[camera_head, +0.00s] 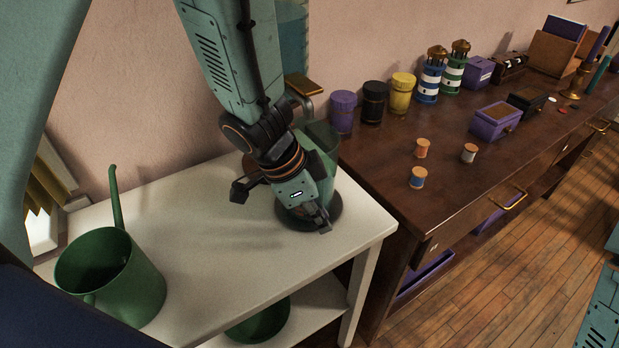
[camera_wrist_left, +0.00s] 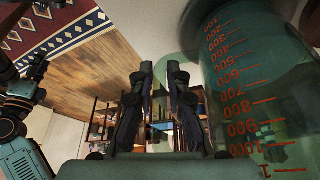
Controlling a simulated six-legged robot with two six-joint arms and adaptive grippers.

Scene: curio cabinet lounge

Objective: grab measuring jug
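The measuring jug (camera_wrist_left: 240,95) is clear green with red markings and fills the right side of the left wrist view. In the head view the jug (camera_head: 326,143) stands at the right end of the white table, partly hidden behind my left arm. My left gripper (camera_head: 322,222) reaches down in front of it. In the wrist view the two fingers of this gripper (camera_wrist_left: 160,70) are apart, beside the jug wall; a green curved part, seemingly the handle, shows just beyond the fingertips. My right gripper (camera_wrist_left: 38,72) seems to show small at the left of the wrist view.
A green watering can (camera_head: 112,272) stands on the white table's (camera_head: 215,235) left part. A green bowl (camera_head: 260,322) sits on the shelf below. The brown cabinet (camera_head: 385,165) adjoins on the right, with spools, jars and boxes. The white table's middle is clear.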

